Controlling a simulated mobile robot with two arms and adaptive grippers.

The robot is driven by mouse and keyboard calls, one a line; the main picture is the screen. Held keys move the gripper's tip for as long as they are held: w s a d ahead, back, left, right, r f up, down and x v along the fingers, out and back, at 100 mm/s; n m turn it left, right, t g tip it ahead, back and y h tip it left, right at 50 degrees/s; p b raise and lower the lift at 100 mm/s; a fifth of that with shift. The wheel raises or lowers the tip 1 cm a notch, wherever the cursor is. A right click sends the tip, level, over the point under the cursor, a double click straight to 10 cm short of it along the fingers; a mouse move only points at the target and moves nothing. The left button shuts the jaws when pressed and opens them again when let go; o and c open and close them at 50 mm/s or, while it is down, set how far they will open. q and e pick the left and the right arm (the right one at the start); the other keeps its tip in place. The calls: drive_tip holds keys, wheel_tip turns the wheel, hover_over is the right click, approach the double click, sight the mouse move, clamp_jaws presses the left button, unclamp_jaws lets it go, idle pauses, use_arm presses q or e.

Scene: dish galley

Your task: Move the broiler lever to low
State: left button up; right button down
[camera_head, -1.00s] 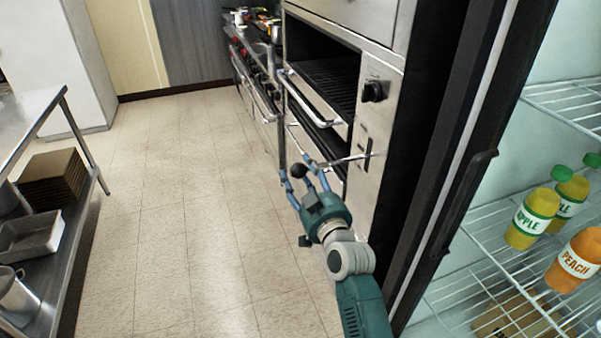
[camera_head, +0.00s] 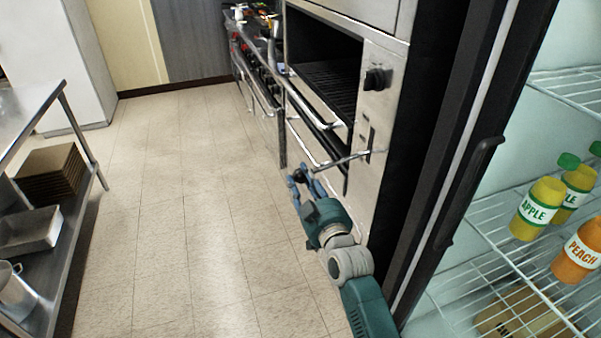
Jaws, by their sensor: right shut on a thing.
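The broiler (camera_head: 378,112) is a steel oven with an open front and a dark rack inside. Its lever (camera_head: 345,160) is a thin metal rod that sticks out to the left from a slot (camera_head: 371,140) in the front panel, ending in a dark knob. My right gripper (camera_head: 299,176) is at the outer end of the lever, shut on it; the fingers partly hide the knob. The slot's setting marks are too small to read. My left gripper is not in view.
A black dial (camera_head: 377,79) sits above the slot, and a bar handle (camera_head: 316,100) crosses the broiler front. An open fridge with juice bottles (camera_head: 538,209) is at right. A steel table (camera_head: 62,255) stands at left; the floor between is clear.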

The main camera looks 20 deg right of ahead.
drive_tip(key=shift+n, duration=0.6)
drive_tip(key=f, duration=0.2)
drive_tip(key=d+f, duration=0.1)
drive_tip(key=f, duration=0.1)
drive_tip(key=shift+f+b, duration=0.1)
drive_tip(key=shift+b, duration=0.25)
drive_tip(key=c, duration=1.2)
unclamp_jaws()
drive_tip(key=shift+d, duration=0.1)
drive_tip(key=s, duration=1.2)
drive_tip(key=shift+d, duration=0.2)
